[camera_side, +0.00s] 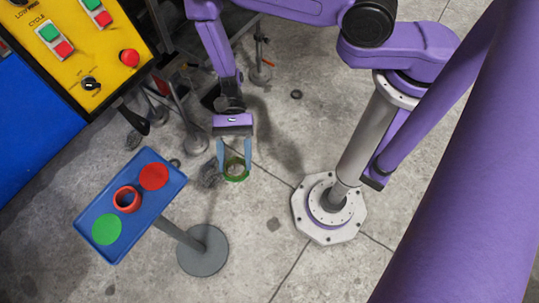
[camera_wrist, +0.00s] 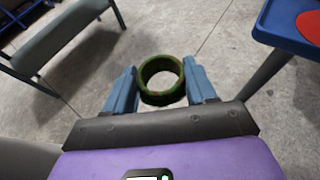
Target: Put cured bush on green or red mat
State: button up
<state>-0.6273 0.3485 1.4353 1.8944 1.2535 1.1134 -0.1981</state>
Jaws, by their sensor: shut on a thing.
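My gripper (camera_side: 234,158) is shut on a green ring-shaped bush (camera_side: 236,177), held in the air between the two blue fingers. The bush also shows in the wrist view (camera_wrist: 161,76), where its open hole faces the camera and its wall looks dark green with brownish marks. A blue tray (camera_side: 170,203) on a post stands left of my gripper in the side view. On it lie a round red mat (camera_side: 153,177) and a round green mat (camera_side: 106,230). A red ring (camera_side: 118,198) sits on the tray between the mats. Both mats look bare.
A yellow control panel (camera_side: 110,62) with buttons and a red knob stands at the upper left. The tray's post has a round grey base (camera_side: 202,250) on the floor. A grey bench-like stand (camera_wrist: 60,38) shows in the wrist view. Open concrete floor lies beneath the bush.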

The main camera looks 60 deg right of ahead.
jog(key=w+a+r, duration=0.7)
jog(key=w, duration=0.1)
notch_tip(320, 180, up, 3)
jog(key=m+t+y, duration=0.1)
jog(key=m+t, duration=0.1)
send_over(156, 169)
jog(key=shift+s, duration=0.15)
jog(key=shift+a+f, duration=0.1)
jog(key=shift+f, duration=2.75)
jog(key=shift+f, duration=0.15)
jog(key=o, duration=1.1)
jog(key=shift+r, duration=3.5)
